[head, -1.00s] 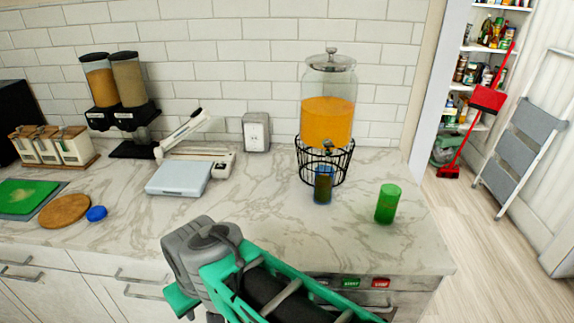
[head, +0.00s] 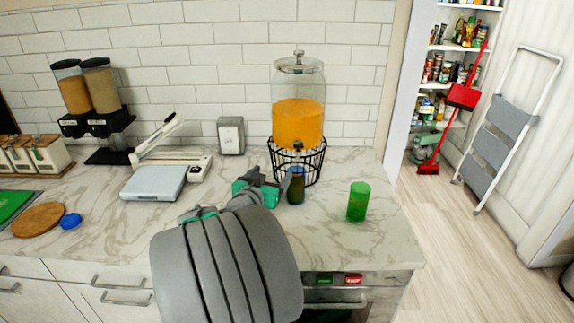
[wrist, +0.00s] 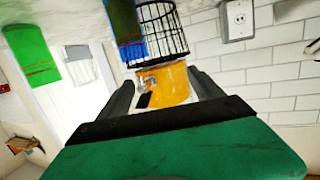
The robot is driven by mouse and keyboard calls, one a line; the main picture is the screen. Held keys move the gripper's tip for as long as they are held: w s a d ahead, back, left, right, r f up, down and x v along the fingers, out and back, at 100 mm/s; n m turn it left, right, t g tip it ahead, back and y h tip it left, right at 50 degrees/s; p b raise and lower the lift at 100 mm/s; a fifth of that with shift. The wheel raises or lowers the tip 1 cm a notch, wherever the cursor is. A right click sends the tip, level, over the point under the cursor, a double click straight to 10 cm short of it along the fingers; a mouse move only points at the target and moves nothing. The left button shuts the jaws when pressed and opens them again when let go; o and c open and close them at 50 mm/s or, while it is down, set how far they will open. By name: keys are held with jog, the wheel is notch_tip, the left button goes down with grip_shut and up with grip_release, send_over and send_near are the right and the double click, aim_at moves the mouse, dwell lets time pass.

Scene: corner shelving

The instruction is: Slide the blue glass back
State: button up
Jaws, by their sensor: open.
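The blue glass (head: 296,187) stands upright on the marble counter, just in front of the wire stand of the drink dispenser. It looks dark olive with bluish edges. In the wrist view, which is upside down, the blue glass (wrist: 126,30) shows at the top, beside the wire stand. My gripper (head: 281,183) is open, just left of the glass, at about its height. In the wrist view its two dark fingers (wrist: 165,88) are spread with nothing between them. Whether a finger touches the glass I cannot tell.
The dispenser (head: 299,122) of orange drink sits on its wire stand (head: 313,162) behind the glass. A green glass (head: 358,202) stands to the right, near the counter's end. A scale (head: 155,183) and a napkin holder (head: 231,136) are to the left. Bare counter (head: 340,175) lies right of the stand.

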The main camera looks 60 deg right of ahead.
aim_at(293, 179)
jog(key=s+d+r+h, duration=0.2)
jog(key=s+d, duration=0.1)
jog(key=s, duration=0.1)
jog(key=shift+m+g, duration=0.3)
jog(key=shift+g, duration=0.1)
jog(key=f, duration=0.3)
jog(key=f+b, duration=0.1)
jog(key=f, duration=0.3)
jog(key=shift+w+f, duration=0.2)
jog(key=shift+f, duration=0.05)
jog(key=d+p, duration=0.1)
jog(key=d, duration=0.1)
jog(key=d+p, duration=0.1)
jog(key=d, duration=0.3)
jog(key=shift+w+d+r+p, duration=0.1)
jog(key=shift+w+d+p, duration=0.2)
jog(key=shift+p, duration=0.1)
jog(key=shift+w+d, duration=0.15)
jog(key=shift+d, duration=0.4)
jog(key=shift+c, duration=0.4)
grip_shut()
jog(key=shift+a, duration=0.1)
